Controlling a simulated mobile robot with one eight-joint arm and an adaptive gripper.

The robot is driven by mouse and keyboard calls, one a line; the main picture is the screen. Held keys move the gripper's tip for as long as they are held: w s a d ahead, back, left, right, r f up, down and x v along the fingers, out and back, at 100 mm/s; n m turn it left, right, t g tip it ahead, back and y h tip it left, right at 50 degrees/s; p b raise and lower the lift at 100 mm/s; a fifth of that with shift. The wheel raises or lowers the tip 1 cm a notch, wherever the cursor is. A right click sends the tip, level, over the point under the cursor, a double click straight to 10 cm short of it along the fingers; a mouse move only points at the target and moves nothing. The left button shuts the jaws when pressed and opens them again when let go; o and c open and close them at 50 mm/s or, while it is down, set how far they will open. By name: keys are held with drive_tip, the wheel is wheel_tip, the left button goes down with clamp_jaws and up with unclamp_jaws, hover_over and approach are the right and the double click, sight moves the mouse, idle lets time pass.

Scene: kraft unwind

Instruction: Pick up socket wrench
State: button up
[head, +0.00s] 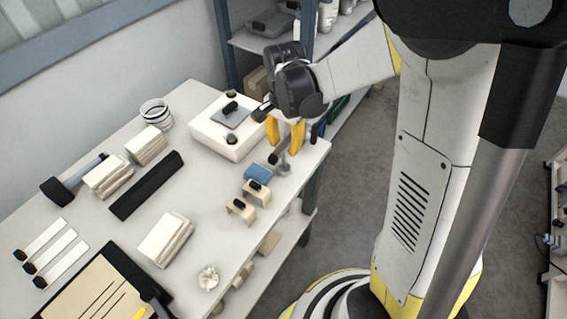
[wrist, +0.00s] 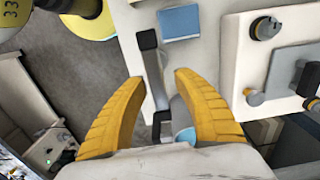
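A tool that looks like the socket wrench (head: 283,166) lies near the right edge of the white table, partly hidden below my gripper in the head view. In the wrist view the wrench (wrist: 155,75) has a grey metal shaft, a black end at the top and a black squarish part lower down. My gripper (head: 284,149) points down over it. In the wrist view the yellow fingers of my gripper (wrist: 158,78) are spread apart on either side of the shaft, with visible gaps. I cannot tell how far above it the fingertips are.
A blue block (head: 258,173) lies close beside the wrench, with tan blocks (head: 241,209) in front. A white box with knobs (head: 225,140) stands behind left. A black bar (head: 146,186) and folded cloths (head: 166,239) lie farther left. The table edge is just right of the wrench.

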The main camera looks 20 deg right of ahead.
sight(284, 166)
drive_tip(key=f, duration=0.1)
drive_tip(key=f+b, duration=0.1)
drive_tip(key=f, duration=0.1)
drive_tip(key=f+b, duration=0.1)
drive_tip(key=f, duration=0.1)
drive_tip(key=shift+s+a, duration=0.15)
drive_tip(key=shift+s, duration=0.1)
clamp_jaws()
drive_tip(key=shift+r, duration=0.15)
